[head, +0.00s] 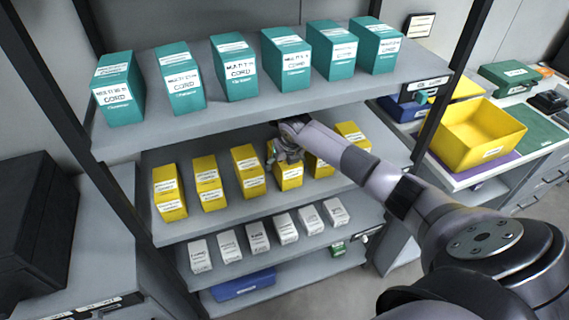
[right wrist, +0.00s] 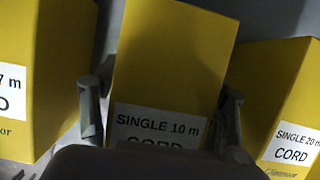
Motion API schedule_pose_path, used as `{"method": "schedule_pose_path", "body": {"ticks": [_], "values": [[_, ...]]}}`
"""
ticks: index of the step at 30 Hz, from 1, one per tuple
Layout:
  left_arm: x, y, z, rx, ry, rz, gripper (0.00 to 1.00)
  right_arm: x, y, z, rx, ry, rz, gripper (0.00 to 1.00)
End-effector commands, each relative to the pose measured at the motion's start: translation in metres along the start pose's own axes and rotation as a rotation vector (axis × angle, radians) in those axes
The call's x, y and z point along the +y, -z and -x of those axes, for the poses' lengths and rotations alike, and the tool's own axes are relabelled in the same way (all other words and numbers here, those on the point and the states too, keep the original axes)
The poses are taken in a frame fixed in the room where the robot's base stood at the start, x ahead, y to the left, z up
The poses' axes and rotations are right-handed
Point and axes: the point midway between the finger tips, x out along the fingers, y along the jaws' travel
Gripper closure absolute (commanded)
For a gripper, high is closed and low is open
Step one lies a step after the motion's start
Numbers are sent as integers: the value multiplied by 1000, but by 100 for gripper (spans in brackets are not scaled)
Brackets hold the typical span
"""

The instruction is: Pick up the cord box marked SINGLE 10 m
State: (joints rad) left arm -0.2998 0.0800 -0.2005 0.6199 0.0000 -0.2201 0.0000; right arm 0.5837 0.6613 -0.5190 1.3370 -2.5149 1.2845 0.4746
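The yellow cord box marked SINGLE 10 m (right wrist: 175,60) stands in the middle-shelf row, its label facing the right wrist camera. In the head view the same box (head: 288,175) is partly covered by my right gripper (head: 285,152), which comes down over its top. In the right wrist view the fingers of my right gripper (right wrist: 160,108) stand on either side of the box, very close to its sides. I cannot tell whether they press on it. The box appears to rest on the shelf, in line with its neighbours. My left gripper is not in view.
Yellow boxes flank it closely, one marked SINGLE 20 m (right wrist: 290,150) on the right. Teal MULTI cord boxes (head: 286,58) stand on the shelf above (head: 120,143), white boxes (head: 258,237) below. A dark post (head: 440,110) bounds the rack; a yellow bin (head: 475,135) stands beyond.

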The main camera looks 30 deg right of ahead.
Motion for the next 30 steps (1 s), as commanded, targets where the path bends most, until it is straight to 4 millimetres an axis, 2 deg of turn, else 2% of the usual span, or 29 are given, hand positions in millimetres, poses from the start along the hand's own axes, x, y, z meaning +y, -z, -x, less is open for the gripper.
{"method": "schedule_pose_path", "body": {"ticks": [2, 18, 30], "values": [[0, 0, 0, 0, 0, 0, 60, 0, 0, 0, 0, -1, 0, 40], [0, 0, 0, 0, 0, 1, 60, 0, 0, 0, -1, -1, 0, 75], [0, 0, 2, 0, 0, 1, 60, 0, 0, 1, 0, -1, 0, 75]]}}
